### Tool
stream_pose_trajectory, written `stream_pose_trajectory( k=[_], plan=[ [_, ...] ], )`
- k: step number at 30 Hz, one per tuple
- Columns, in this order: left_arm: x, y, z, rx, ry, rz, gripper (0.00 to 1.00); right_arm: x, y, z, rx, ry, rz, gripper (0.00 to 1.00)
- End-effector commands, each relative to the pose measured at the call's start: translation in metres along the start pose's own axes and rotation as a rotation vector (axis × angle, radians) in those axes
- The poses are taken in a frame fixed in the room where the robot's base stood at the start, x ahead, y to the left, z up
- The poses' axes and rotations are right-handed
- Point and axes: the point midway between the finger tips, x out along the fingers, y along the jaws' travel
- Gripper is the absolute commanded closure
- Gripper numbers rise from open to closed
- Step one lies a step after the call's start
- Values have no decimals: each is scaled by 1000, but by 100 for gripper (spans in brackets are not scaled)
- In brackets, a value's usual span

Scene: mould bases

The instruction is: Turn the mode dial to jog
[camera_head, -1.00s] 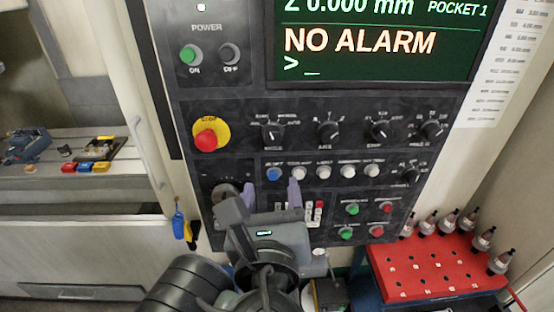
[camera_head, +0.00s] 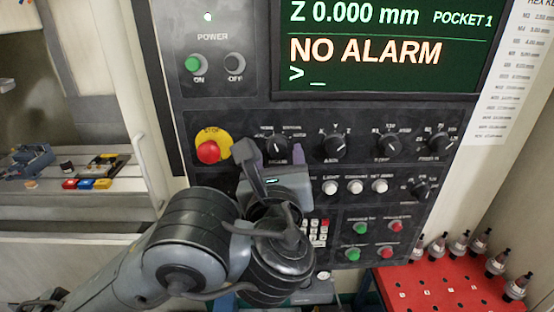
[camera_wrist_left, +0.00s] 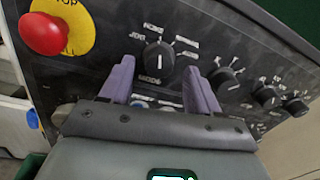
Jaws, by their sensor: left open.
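The mode dial (camera_head: 276,146) is a black knob on the dark control panel, just right of the emergency stop. In the left wrist view the mode dial (camera_wrist_left: 159,56) shows whole, its white mark pointing roughly up, between the label at its upper left, which seems to read JOG, and those at its right. My left gripper (camera_head: 278,162) is open in front of the panel, just below the dial. In the wrist view its purple fingers (camera_wrist_left: 160,68) stand apart on either side of the dial, with a gap to each. My right gripper is not in view.
The red emergency stop (camera_head: 208,151) on its yellow plate is close left of the left gripper. More black dials (camera_head: 334,146) continue the row to the right. Buttons (camera_head: 356,187) lie below. The screen (camera_head: 380,50) above reads NO ALARM. A red tool rack (camera_head: 440,285) stands lower right.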

Motion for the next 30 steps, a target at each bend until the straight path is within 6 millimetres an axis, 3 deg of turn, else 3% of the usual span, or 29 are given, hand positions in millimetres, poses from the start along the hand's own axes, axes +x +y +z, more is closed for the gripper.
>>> stream_pose_trajectory(
  k=[7,18,30],
  plan=[
    [12,2,1,-1,-2,3,39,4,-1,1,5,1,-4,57],
    [14,2,1,-3,-1,3,39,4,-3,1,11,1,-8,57],
    [14,2,1,-3,-1,3,94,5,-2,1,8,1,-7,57]
  ],
)
